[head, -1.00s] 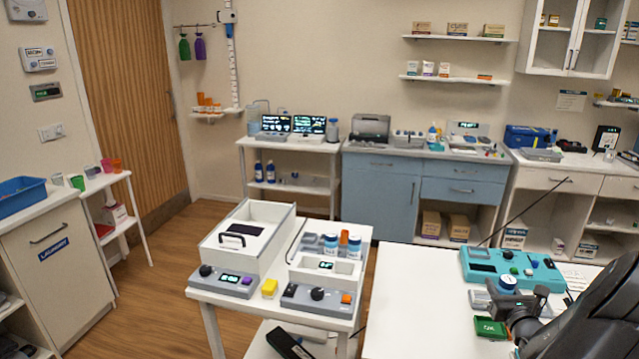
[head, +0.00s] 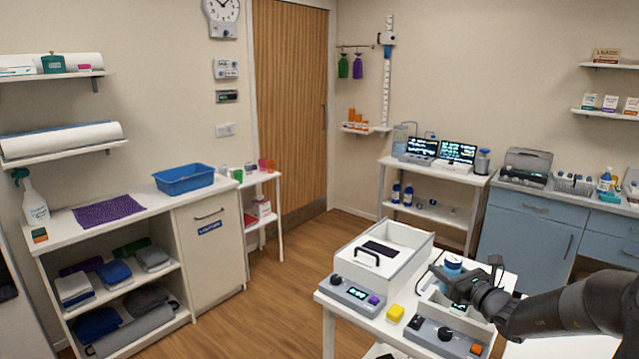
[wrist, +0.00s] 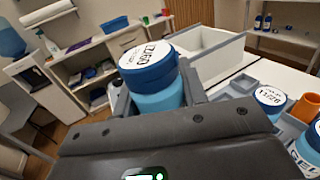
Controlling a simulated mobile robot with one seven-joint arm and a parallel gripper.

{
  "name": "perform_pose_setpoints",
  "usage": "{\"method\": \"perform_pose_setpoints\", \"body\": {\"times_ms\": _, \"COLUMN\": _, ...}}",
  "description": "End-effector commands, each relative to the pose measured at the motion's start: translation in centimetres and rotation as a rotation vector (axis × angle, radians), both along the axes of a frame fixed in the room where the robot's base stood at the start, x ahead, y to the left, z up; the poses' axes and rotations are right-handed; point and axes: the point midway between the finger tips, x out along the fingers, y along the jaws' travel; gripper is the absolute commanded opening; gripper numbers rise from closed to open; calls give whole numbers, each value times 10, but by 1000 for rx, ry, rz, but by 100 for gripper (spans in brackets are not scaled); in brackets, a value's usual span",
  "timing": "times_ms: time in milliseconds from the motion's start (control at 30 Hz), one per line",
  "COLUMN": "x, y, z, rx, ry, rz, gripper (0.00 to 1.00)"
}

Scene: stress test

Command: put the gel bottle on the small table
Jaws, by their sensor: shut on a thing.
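My gripper (head: 445,272) is shut on a blue bottle (head: 452,264) with a darker blue lid and a white printed top. The bottle is also large in the wrist view (wrist: 156,88), between the fingers (wrist: 155,98). I cannot read the word gel on it. In the head view it is over the white table with devices (head: 328,335), near the right side of an open white box.
The open white box (head: 405,265), a yellow block (head: 395,312) and a grey control unit (head: 445,335) crowd the near table. Other blue-lidded bottles (wrist: 270,97) and an orange cup (wrist: 305,108) stand close by. Wood floor is clear between this table and the cabinets.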

Motion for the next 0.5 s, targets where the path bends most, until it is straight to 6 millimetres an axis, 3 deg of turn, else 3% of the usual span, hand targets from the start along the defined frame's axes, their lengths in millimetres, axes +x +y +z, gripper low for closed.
{"method": "perform_pose_setpoints", "body": {"times_ms": 33, "x": 9, "y": 31, "z": 7, "rx": 0, "ry": -2, "rz": 56, "gripper": 10}}
{"method": "perform_pose_setpoints", "body": {"times_ms": 200, "x": 24, "y": 109, "z": 23, "rx": -1, "ry": -1, "rz": 196, "gripper": 10}}
{"method": "perform_pose_setpoints", "body": {"times_ms": 400, "x": 28, "y": 174, "z": 36, "rx": -1, "ry": -1, "rz": 310, "gripper": 10}}
{"method": "perform_pose_setpoints", "body": {"times_ms": 500, "x": 27, "y": 201, "z": 33, "rx": 3, "ry": 2, "rz": 349, "gripper": 10}}
